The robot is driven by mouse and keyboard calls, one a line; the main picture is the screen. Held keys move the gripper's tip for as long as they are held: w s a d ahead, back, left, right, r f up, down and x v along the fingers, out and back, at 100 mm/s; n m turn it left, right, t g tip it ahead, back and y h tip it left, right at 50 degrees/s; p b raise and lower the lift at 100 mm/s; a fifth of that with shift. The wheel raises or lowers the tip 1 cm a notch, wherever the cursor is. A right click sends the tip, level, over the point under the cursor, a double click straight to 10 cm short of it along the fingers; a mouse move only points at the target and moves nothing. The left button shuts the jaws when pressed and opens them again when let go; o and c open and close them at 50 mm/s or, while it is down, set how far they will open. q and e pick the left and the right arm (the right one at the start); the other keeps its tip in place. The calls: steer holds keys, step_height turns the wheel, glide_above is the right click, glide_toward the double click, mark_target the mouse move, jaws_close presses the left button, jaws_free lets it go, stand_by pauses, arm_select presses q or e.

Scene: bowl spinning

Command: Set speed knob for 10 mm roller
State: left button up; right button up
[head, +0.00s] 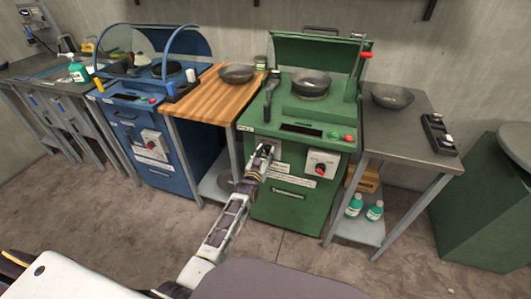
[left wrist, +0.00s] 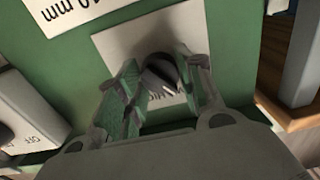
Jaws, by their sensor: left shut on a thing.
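The green machine (head: 290,208) stands at centre. Its dark speed knob (left wrist: 160,74) sits on a pale plate (left wrist: 112,42) on the front. A white pointer mark shows on the knob, near partly hidden lettering on the plate; I cannot read the exact setting. My left gripper (head: 262,158) reaches the machine's front from below. In the left wrist view its two green-padded fingers (left wrist: 165,88) are closed around the knob, one on each side. A white label reading "10 mm" (left wrist: 72,12) is partly visible beside the plate. My right gripper is not in view.
A white switch box with a red knob (head: 320,169) is right of the left gripper; its OFF marking shows in the wrist view. A blue machine (head: 180,165) and wooden-topped table (head: 205,92) stand left. A grey side table (head: 415,150) stands right. The foreground floor is clear.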

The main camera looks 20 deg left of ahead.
arm_select(q)
steer(key=shift+f, duration=0.1)
stand_by(0.4)
steer(key=o, duration=1)
steer(key=shift+s, duration=0.1)
steer(key=shift+s+a, duration=0.15)
steer(key=shift+s, duration=5.75)
